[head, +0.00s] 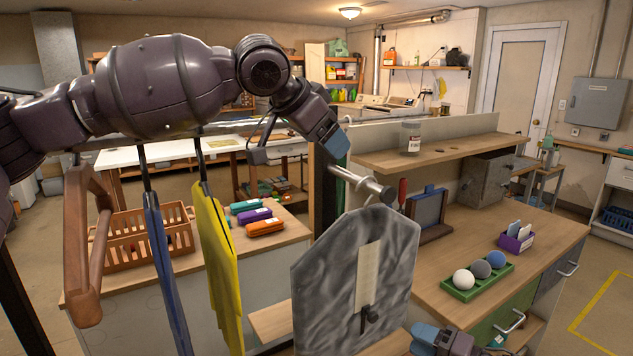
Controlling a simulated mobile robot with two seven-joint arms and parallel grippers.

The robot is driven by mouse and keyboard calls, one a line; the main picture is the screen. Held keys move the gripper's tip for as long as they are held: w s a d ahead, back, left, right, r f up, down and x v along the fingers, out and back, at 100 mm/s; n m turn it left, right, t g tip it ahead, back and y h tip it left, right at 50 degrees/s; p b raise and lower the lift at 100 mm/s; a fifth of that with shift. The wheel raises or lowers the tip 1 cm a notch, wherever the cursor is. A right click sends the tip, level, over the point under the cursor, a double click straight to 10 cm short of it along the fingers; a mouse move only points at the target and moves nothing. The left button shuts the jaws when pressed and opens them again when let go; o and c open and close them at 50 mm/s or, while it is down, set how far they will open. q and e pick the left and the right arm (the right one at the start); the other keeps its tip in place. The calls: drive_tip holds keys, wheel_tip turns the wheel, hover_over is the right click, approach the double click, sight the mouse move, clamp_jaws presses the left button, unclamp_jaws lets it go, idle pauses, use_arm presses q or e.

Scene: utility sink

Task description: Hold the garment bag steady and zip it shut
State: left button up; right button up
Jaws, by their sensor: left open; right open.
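The grey garment bag (325,275) hangs upright by a hook near the end of a metal rail (372,186). A pale beige strip (369,268) runs down its front, and a dark zip pull (369,316) sits at the strip's lower end. The bag's bottom is cut off by the frame. My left gripper (292,148) is open and empty, above and a little left of the bag's top, apart from it. My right gripper (445,342) is at the bottom edge, right of the bag and partly out of frame; its fingertips are hard to make out.
A yellow garment (222,275), a blue garment (165,265) and a brown wooden frame (86,250) hang left of the bag. An orange crate (130,238) stands on the left counter. At right, the bench holds a green tray of balls (464,293) and a purple holder (517,243).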

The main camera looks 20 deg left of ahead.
sight(330, 231)
use_arm(q)
drive_tip(key=f+g, duration=0.1)
drive_tip(key=f, duration=0.2)
drive_tip(key=s+f+g+y, duration=0.1)
drive_tip(key=f, duration=0.3)
drive_tip(key=f+g+y, duration=0.1)
drive_tip(key=f+g, duration=0.1)
drive_tip(key=f, duration=0.2)
drive_tip(key=shift+s+a, duration=0.3)
drive_tip(key=shift+s, duration=0.05)
drive_tip(key=x, duration=1)
drive_tip(key=shift+f, duration=0.1)
